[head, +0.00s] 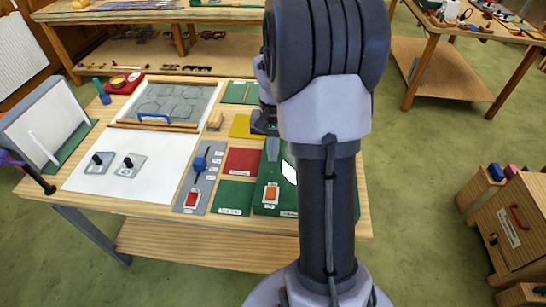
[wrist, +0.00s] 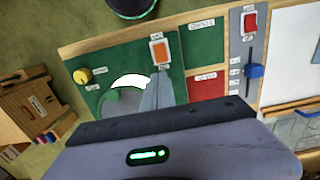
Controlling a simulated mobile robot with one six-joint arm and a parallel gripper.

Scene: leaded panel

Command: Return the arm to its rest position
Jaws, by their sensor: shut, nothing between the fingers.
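My gripper (head: 272,157) hangs over the right part of the workbench (head: 140,205), partly hidden behind my arm in the head view. In the wrist view its grey fingers (wrist: 156,72) are together and empty, above a green board (wrist: 120,57). A white curved piece (wrist: 131,81) shows beside the fingers; I cannot tell whether it lies on the board. The leaded panel (head: 178,100) lies flat at the back of the bench, with a blue handle (head: 153,116) at its front edge, apart from my gripper.
A grey control strip (head: 190,178) with a blue lever and red switch lies left of the green board. An orange switch (wrist: 160,51) and yellow knob (wrist: 83,75) are on that board. A wooden cabinet (head: 515,222) stands right; open floor (head: 430,190) lies between.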

